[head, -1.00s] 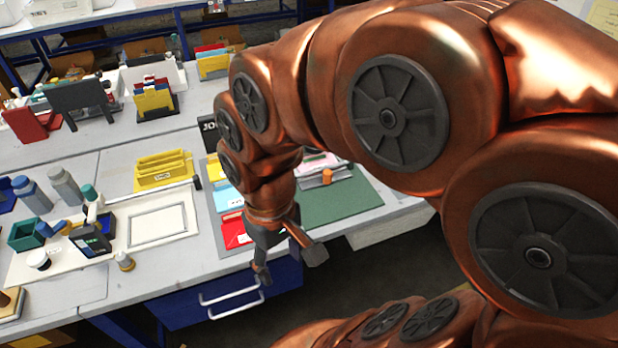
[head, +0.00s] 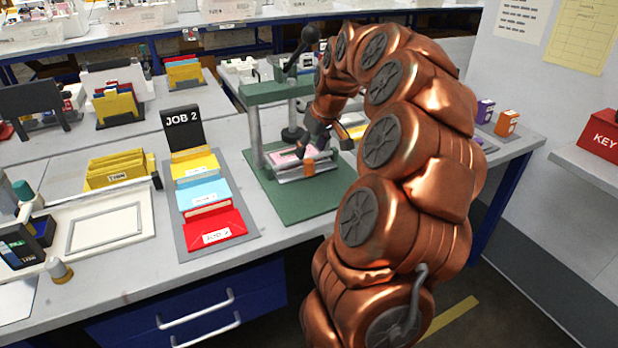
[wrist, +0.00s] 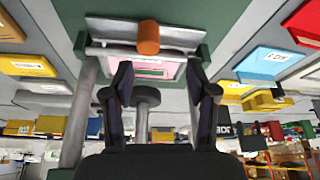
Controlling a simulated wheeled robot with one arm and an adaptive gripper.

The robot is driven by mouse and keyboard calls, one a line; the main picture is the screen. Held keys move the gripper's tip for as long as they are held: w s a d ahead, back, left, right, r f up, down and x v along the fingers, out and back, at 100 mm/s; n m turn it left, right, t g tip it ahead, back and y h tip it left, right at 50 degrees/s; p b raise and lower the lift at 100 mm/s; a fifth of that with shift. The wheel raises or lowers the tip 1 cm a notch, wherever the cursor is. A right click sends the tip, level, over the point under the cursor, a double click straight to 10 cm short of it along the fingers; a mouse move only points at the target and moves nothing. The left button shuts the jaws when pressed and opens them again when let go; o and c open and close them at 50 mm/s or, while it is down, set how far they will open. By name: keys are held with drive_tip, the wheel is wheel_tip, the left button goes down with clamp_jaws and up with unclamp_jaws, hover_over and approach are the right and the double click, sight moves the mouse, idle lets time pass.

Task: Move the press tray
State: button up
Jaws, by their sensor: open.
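The green press (head: 275,92) stands on its green base (head: 300,205) on the workbench. Its metal press tray (head: 322,171) carries a pink card (head: 288,158) and has an upright orange handle (head: 308,167) at its front. In the wrist view the orange handle (wrist: 148,38) lies just beyond the fingertips, roughly in line with the gap between them. The pink card (wrist: 150,70) shows between the fingers. My gripper (wrist: 160,78) is open and empty, above the tray and close to the handle. It shows in the head view (head: 318,143) partly against the press.
Left of the press lies the JOB 2 board (head: 183,232) with yellow, blue and red envelopes. Further left are a yellow file holder (head: 118,172) and a white framed tray (head: 105,230). Small purple and orange boxes (head: 507,122) stand right of my arm.

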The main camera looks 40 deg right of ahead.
sight(310, 161)
drive_tip(key=x, duration=0.2)
drive_tip(key=d+x, duration=0.1)
drive_tip(key=x, duration=0.5)
drive_tip(key=shift+s+d+f, duration=0.15)
drive_tip(key=shift+d+f, duration=0.05)
drive_tip(key=shift+d, duration=0.05)
clamp_jaws()
idle(0.4)
